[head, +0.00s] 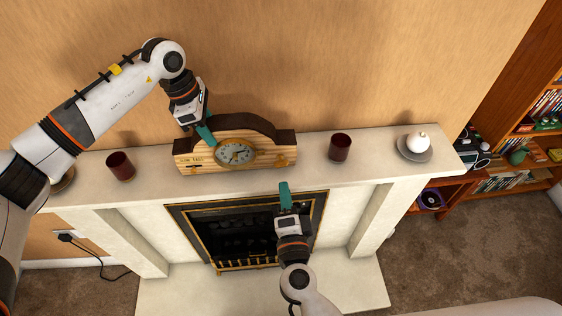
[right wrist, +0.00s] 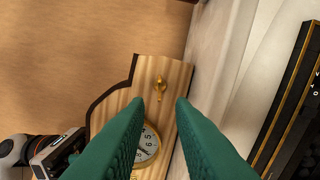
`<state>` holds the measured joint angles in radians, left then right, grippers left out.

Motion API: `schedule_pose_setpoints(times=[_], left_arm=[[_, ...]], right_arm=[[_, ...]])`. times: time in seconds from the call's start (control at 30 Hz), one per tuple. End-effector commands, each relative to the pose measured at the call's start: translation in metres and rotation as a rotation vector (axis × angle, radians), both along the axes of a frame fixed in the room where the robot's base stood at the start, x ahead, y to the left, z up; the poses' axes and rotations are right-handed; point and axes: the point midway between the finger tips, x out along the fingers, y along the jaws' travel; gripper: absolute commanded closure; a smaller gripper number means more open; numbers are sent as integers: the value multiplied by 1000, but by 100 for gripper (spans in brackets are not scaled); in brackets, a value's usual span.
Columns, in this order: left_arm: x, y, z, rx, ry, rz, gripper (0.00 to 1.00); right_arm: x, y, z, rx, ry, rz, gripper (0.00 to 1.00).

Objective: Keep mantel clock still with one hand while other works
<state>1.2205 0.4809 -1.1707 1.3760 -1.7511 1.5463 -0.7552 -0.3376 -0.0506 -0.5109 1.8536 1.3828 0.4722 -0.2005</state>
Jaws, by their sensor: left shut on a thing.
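The wooden mantel clock (head: 262,148) stands upright on the mantel shelf, with a dark arched top, striped light wood front and round gold-rimmed dial (head: 236,153). A small gold key-like piece (head: 282,161) is on the front, right of the dial; it also shows in the right wrist view (right wrist: 158,88). My left gripper (head: 206,136) is shut on the clock's upper left part; its fingertips are partly hidden. My right gripper (head: 285,187) is in front of the clock, below the gold piece. In the right wrist view its green fingers (right wrist: 160,104) are apart and empty, with the gold piece between and beyond the tips.
The white mantel shelf (head: 375,157) also holds a dark red cup (head: 120,166) at left, another (head: 340,148) at right, and a white rounded object (head: 418,141) on a grey saucer (head: 404,153). The fireplace opening (head: 240,233) lies below. Shelf between clock and cups is clear.

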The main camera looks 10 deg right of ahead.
Motion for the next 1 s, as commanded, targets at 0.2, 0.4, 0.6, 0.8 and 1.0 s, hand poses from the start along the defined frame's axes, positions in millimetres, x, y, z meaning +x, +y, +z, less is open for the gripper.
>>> schedule_pose_setpoints(times=[0.2,0.4,0.6,0.8,1.0], left_arm=[[0,0,0,0,1,0,95],[0,0,0,0,1,0,95],[0,0,0,0,1,0,95],[0,0,0,0,1,0,95],[0,0,0,0,1,1,95]], right_arm=[[31,0,1,3,-2,-1,78],[55,0,1,4,-1,-2,78],[67,0,0,5,-1,-1,78],[69,0,0,5,0,-1,78],[68,0,0,5,0,0,91]])
